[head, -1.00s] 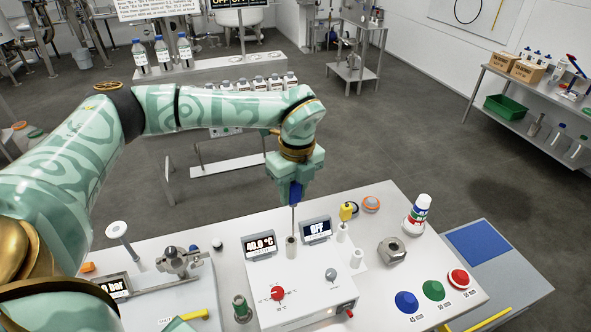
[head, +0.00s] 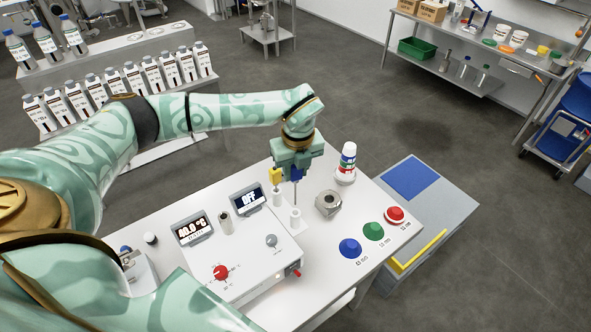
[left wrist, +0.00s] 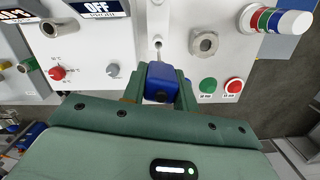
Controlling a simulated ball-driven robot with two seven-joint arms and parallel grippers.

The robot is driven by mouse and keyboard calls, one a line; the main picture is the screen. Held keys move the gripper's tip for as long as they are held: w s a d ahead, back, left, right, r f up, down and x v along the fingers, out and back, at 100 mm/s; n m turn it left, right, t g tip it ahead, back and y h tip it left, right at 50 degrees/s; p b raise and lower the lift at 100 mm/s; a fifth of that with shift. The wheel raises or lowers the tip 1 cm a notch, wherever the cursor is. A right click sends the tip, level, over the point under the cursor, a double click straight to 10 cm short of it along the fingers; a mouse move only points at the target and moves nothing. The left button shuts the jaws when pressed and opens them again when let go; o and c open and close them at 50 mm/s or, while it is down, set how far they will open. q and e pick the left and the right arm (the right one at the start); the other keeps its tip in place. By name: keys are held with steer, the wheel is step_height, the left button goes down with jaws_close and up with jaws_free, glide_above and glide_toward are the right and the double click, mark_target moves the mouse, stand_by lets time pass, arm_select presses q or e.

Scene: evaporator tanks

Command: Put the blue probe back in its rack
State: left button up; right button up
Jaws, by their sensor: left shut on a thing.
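My left gripper (head: 297,164) is shut on the blue probe (head: 296,174) by its blue handle, which also shows in the left wrist view (left wrist: 160,80). The thin metal shaft points down. Below it stands a white rack tube (head: 295,217) with an open top; its dark hole shows in the left wrist view (left wrist: 179,43). My right gripper is not in view.
A grey metal tube (head: 225,222) stands empty on the white control box between the temperature display (head: 193,230) and the OFF display (head: 248,198). Blue (head: 350,248), green (head: 373,231) and red (head: 395,214) buttons are farther right.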

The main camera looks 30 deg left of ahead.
mark_target(296, 178)
arm_select(q)
step_height(296, 178, down, 3)
steer(key=shift+f+b, duration=0.1)
steer(key=shift+b, duration=1.05)
steer(key=shift+f+b, duration=1.9)
steer(key=shift+f, duration=1.4)
steer(key=o, duration=1.1)
steer(key=shift+o, duration=0.2)
step_height(296, 178, up, 16)
steer(key=s+d, duration=0.1)
steer(key=shift+d+r, duration=0.15)
